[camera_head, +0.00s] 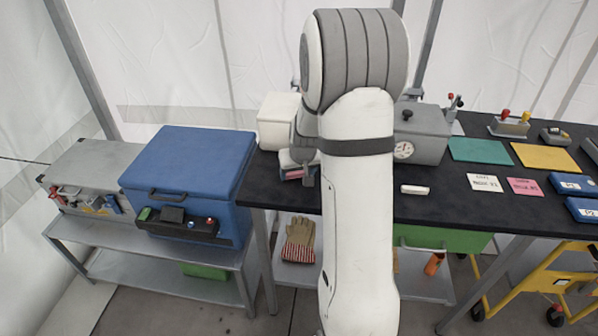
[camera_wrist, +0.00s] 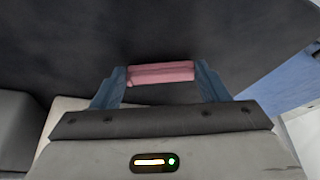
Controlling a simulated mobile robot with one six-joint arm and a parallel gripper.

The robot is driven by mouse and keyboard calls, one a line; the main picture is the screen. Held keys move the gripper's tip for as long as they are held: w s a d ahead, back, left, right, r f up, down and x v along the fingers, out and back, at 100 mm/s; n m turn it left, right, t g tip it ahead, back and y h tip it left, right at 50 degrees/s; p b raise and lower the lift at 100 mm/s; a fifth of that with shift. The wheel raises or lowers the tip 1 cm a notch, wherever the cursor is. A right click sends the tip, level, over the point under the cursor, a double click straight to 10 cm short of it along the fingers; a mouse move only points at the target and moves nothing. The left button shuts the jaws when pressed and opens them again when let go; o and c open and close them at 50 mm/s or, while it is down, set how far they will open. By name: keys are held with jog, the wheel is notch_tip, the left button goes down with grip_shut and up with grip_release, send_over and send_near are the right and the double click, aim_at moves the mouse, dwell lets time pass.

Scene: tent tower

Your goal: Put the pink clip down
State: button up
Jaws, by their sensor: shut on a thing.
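The pink clip (camera_wrist: 161,73) lies crosswise between the two blue fingers of my gripper (camera_wrist: 160,77) in the wrist view. My gripper is shut on it, with one finger at each end. The black tabletop (camera_wrist: 215,40) fills the background behind the clip; I cannot tell whether the clip touches it. In the head view my gripper (camera_head: 296,172) is over the left end of the black table (camera_head: 440,207), partly hidden by my arm. A bit of pink shows there, too small to read clearly.
A blue cooler box (camera_head: 190,170) stands just left of the table. A grey box with a dial (camera_head: 425,130), a white block (camera_head: 414,189), a white card (camera_head: 489,183), a pink card (camera_head: 525,187) and green (camera_head: 480,150) and yellow (camera_head: 545,157) mats occupy the table further right.

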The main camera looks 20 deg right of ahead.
jog(key=shift+f, duration=0.15)
jog(key=shift+f, duration=0.15)
jog(key=o, duration=0.9)
jog(key=shift+o, duration=0.2)
jog(key=shift+r, duration=0.2)
jog(key=d+v, duration=0.1)
jog(key=v, duration=1)
jog(key=s+a+r+n, duration=0.1)
jog(key=s+a+r, duration=0.1)
jog(key=s+a, duration=0.5)
jog(key=s+a+r+n+g, duration=0.1)
jog(key=s+a+r, duration=0.1)
jog(key=s+a, duration=0.6)
jog(key=s, duration=0.7)
jog(key=shift+a+g+y, duration=0.3)
jog(key=shift+y, duration=0.1)
jog(key=shift+r, duration=0.15)
